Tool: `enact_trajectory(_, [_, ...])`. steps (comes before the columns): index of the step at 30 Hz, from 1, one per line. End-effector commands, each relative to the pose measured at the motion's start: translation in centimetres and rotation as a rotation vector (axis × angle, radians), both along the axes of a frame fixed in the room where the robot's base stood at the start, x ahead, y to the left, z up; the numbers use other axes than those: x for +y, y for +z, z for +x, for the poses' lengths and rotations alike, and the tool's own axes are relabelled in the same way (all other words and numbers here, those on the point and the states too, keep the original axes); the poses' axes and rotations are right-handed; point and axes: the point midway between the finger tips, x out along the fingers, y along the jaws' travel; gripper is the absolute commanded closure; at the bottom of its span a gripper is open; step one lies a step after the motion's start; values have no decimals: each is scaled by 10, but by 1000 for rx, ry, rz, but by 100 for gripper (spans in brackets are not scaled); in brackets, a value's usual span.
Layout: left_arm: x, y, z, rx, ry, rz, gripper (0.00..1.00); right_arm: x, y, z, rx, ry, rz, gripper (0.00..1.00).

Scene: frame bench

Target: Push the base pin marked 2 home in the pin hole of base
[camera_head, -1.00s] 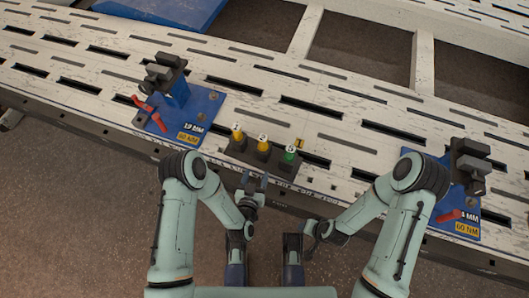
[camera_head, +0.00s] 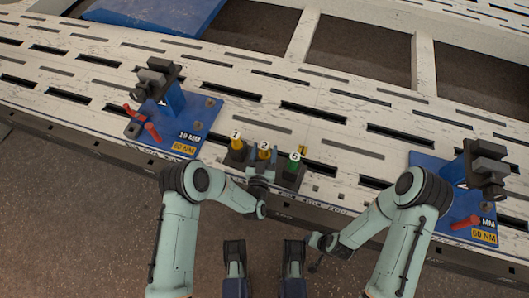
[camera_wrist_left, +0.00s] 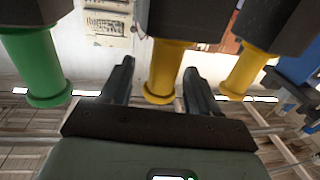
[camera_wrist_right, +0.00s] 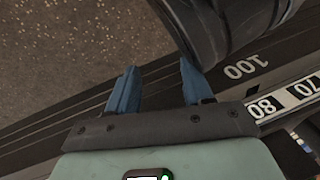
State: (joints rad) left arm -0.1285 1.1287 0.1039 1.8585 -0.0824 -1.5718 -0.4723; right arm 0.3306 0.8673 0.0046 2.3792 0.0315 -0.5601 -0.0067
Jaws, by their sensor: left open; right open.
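The base pin marked 2 (camera_head: 264,151), yellow with a white numbered top, stands in the middle of a dark rack (camera_head: 237,157). My left gripper (camera_head: 264,160) is open at the rack, its fingers on either side of pin 2. In the left wrist view, yellow pin 2 (camera_wrist_left: 165,72) shows between the two spread fingers (camera_wrist_left: 160,85); I cannot tell if they touch it. A blue base plate (camera_head: 197,112) at left reads 19 MM, 80 NM and has small round spots; I cannot tell which is the pin hole. My right gripper (camera_wrist_right: 155,90) is open and empty.
Yellow pin 1 (camera_head: 235,142) and green pin 5 (camera_head: 294,164) flank pin 2 closely. Another blue base (camera_head: 425,168), labelled 60 NM, is at right. Red handles (camera_head: 152,132) and dark clamp blocks (camera_head: 158,70) rise above the left base.

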Motion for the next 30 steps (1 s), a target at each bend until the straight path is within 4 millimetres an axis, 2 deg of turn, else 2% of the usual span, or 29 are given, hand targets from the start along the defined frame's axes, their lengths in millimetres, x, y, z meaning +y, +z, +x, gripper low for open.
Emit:
enact_trajectory(1, [1,-1,10,-3,3,0,39,-1,-9,-7,23,-2,2,49])
enact_trajectory(6, [-2,0,29,-1,1,0,39,-3,-18,-20,66,-5,4,49])
enact_trajectory(14, [-3,1,32,0,0,-1,39,-3,-19,-22,74,-5,5,49])
enact_trajectory(15, [-3,1,32,0,0,-1,46,-3,-19,-22,74,-5,5,49])
enact_trajectory(20, [-3,1,32,0,0,-1,98,-3,-18,-22,72,-4,5,49])
enact_trajectory(21, [-3,1,32,0,0,-1,100,-3,-18,-22,72,-4,5,49])
enact_trajectory(30, [-3,4,32,-2,0,-1,100,-3,-17,-20,68,-4,4,49])
